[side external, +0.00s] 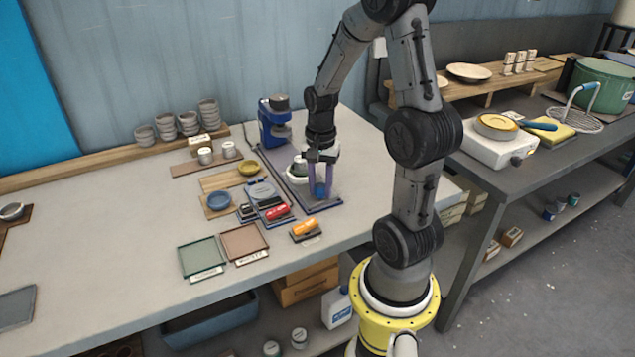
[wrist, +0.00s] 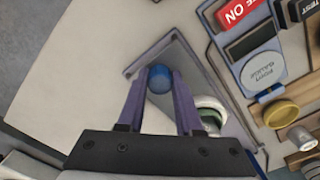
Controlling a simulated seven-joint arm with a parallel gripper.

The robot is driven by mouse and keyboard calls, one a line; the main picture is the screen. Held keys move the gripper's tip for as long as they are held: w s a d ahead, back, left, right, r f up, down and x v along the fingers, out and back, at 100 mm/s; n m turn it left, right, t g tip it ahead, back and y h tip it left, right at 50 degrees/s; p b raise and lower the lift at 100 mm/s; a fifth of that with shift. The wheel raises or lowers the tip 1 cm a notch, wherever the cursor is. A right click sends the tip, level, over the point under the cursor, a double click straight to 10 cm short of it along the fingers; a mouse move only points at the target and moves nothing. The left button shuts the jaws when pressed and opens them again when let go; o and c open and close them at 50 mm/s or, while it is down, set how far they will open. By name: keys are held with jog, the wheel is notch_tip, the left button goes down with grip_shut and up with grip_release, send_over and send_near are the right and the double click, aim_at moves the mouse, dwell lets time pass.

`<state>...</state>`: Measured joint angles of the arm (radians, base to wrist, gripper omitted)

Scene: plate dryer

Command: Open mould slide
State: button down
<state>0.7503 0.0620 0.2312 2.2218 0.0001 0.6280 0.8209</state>
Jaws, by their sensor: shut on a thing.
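My gripper (side external: 321,184) points down over the front part of a grey slide track (side external: 289,184) with a blue edge. Its purple fingers are shut on a round blue knob (side external: 320,191). The knob also shows between the fingertips in the wrist view (wrist: 159,78). A white round mould (side external: 296,175) with a green inside sits on the track just behind and left of the fingers. In the wrist view the mould (wrist: 208,103) is partly hidden by the right finger. A blue press (side external: 272,126) stands at the track's far end.
Left of the track are a panel with a red ON switch (side external: 278,212), a yellow dish (side external: 249,167) and a blue dish (side external: 219,201). The table's left is mostly clear.

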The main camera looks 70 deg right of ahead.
jog(key=c, duration=0.6)
grip_release()
jog(key=shift+o, duration=0.2)
notch_tip(320, 180, up, 14)
jog(key=shift+w+f, duration=0.1)
jog(key=w+a+r+n+t, duration=0.15)
jog(key=a+r+n, duration=0.25)
jog(key=a, duration=0.6)
jog(key=s+a+f+n+t, duration=0.2)
jog(key=s+a+n+t, duration=0.2)
jog(key=a+n, duration=0.5)
jog(key=s+n, duration=0.2)
jog(key=n, duration=0.3)
jog(key=shift+a, duration=0.25)
